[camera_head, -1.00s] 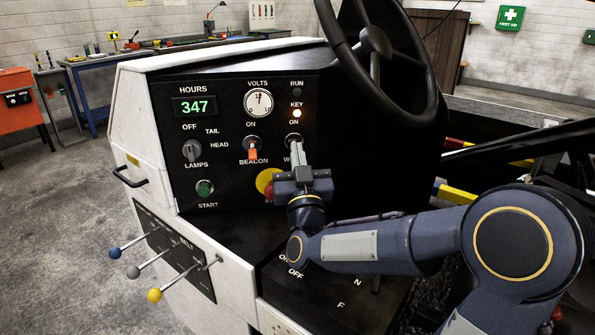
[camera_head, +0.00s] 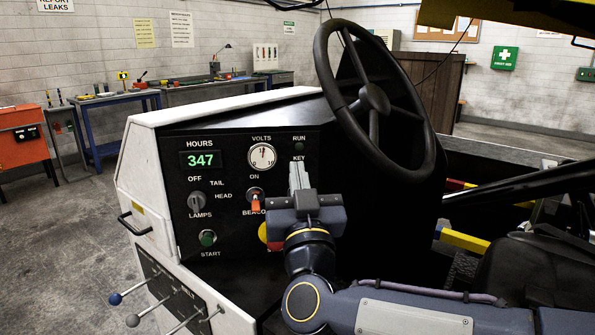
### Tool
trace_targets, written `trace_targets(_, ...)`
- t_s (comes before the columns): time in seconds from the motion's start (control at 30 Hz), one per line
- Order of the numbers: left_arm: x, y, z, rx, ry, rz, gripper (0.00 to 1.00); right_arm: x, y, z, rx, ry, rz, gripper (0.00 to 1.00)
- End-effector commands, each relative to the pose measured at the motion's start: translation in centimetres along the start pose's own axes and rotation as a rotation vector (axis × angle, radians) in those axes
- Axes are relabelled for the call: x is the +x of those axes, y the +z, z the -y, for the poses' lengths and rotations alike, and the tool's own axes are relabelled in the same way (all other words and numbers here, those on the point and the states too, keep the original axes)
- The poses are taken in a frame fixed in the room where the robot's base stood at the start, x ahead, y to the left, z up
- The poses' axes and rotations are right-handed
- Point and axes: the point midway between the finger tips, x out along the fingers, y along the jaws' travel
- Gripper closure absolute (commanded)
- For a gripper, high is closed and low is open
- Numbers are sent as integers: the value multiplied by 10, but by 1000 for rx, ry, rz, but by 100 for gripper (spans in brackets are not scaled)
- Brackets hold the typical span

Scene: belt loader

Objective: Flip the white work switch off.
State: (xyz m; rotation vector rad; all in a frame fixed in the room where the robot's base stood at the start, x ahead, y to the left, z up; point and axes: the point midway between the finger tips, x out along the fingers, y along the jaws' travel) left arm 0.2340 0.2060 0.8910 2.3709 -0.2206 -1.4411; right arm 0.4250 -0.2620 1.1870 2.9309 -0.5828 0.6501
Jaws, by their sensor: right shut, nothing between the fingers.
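The dark control panel (camera_head: 180,160) faces me on a white machine body. My right gripper (camera_head: 299,168) is shut and empty, its fingers pointing up in front of the panel just below the KEY label. The white work switch is hidden behind this gripper, so its position does not show. I cannot tell whether the fingers touch it. The neighbouring orange beacon switch (camera_head: 255,208) shows to the left, its lever pointing down. My left gripper is not in view.
A steering wheel (camera_head: 330,75) stands right of the panel. A lamps knob (camera_head: 196,202) and green start button (camera_head: 208,238) are at the left. A yellow-backed red button (camera_head: 263,233) is partly behind my gripper. Levers (camera_head: 115,298) stick out at lower left.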

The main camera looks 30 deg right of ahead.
Motion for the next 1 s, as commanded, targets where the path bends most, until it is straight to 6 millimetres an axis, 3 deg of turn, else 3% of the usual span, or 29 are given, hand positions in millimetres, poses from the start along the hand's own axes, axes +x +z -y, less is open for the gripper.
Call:
trace_targets(0.1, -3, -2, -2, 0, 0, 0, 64, -13, -17, 3, 2, -2, -1, 100)
trace_targets(0.27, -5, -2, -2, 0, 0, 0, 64, -22, -26, 5, 0, -1, 0, 100)
trace_targets(1.0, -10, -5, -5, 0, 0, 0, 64, -23, -29, 12, 22, -62, 22, 100)
